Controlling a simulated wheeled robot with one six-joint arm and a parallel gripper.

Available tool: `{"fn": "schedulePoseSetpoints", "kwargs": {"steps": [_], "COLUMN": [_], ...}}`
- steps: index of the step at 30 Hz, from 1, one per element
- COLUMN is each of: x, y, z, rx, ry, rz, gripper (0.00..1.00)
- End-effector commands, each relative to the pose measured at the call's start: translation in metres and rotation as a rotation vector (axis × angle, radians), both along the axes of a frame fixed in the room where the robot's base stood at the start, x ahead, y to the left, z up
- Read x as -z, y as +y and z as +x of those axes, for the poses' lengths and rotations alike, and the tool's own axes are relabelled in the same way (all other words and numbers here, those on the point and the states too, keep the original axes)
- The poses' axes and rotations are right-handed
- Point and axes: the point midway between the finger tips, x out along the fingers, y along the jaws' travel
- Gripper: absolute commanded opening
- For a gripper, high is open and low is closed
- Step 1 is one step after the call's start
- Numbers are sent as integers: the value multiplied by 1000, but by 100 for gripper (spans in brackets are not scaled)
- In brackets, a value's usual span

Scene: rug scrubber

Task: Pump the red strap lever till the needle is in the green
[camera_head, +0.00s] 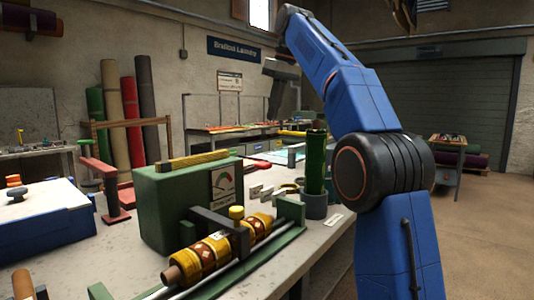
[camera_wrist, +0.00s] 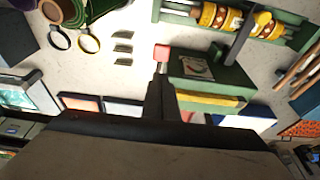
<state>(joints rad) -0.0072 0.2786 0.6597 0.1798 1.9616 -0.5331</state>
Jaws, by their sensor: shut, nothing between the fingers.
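A red lever-like piece (camera_head: 98,166) on a red post stands on the bench left of the green box (camera_head: 172,208) in the head view. In the wrist view the card (camera_wrist: 192,68) shows on the box. My gripper (camera_wrist: 161,78) is shut and empty, pointing at the bench beside the box. A small red block (camera_wrist: 162,52) shows at its fingertips; I cannot tell whether it is touched. In the head view my wrist is raised above the bench.
A patterned yellow-brown roll (camera_head: 210,252) lies in a green frame in front of the box. A green tube (camera_head: 316,165) stands right of it, near rings and small grey pieces (camera_head: 265,191). A blue case (camera_head: 40,225) stands at left.

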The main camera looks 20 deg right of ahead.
Motion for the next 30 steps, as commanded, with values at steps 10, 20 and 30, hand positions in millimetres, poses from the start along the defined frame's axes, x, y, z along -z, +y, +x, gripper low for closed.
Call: {"fn": "schedulePoseSetpoints", "kwargs": {"steps": [10, 20, 30], "x": [8, 50, 104], "y": [2, 9, 17], "z": [2, 11, 22], "rx": [0, 1, 1], "ry": [0, 2, 2], "rz": [0, 0, 0], "gripper": [0, 0, 0]}}
